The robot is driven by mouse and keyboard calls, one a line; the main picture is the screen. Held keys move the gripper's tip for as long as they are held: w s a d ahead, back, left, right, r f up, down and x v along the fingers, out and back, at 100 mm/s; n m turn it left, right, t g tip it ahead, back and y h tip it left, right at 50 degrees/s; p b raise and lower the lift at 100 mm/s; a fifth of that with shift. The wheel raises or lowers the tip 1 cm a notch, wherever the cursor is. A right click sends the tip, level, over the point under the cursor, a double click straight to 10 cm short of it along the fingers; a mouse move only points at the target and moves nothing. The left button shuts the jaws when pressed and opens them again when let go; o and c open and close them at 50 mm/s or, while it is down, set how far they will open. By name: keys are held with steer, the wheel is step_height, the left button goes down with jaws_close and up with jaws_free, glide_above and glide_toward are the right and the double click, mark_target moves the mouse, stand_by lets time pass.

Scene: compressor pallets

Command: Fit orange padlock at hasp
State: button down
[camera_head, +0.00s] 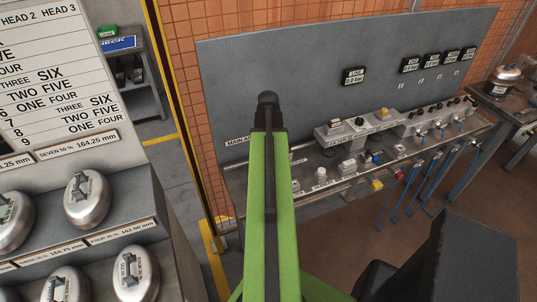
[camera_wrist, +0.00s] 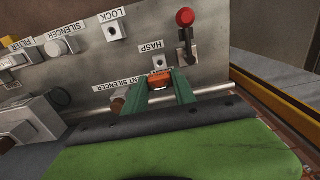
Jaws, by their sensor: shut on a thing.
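My gripper (camera_wrist: 160,91) shows in the wrist view as two dark green fingers. It is shut on the orange padlock (camera_wrist: 160,79), which sits between the fingertips. The padlock is in front of the grey panel, just below the hasp (camera_wrist: 160,62) in the picture. The HASP label (camera_wrist: 151,47) reads upside down there. I cannot tell whether the padlock touches the hasp or whether its shackle is through it. In the head view my green arm covers this part of the bench, and neither gripper, padlock nor hasp can be made out.
A red-knobbed lever (camera_wrist: 185,20) stands beside the hasp. A LOCK fitting (camera_wrist: 113,31) and a SILENCER fitting (camera_wrist: 66,45) are on the same panel. A metal rail (camera_wrist: 205,88) runs close by the fingers. Blue hoses (camera_head: 428,185) hang from the bench at right.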

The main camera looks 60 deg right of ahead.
steer(key=shift+f+b, duration=2.1)
steer(key=shift+f, duration=0.3)
steer(key=shift+f+b, duration=1.5)
steer(key=c, duration=0.9)
jaws_free()
steer(key=shift+c, duration=0.2)
step_height(320, 180, up, 18)
steer(key=p, duration=1.7)
steer(key=shift+f+p, duration=0.15)
steer(key=shift+p, duration=0.2)
steer(key=shift+f, duration=0.1)
steer(key=shift+f, duration=0.1)
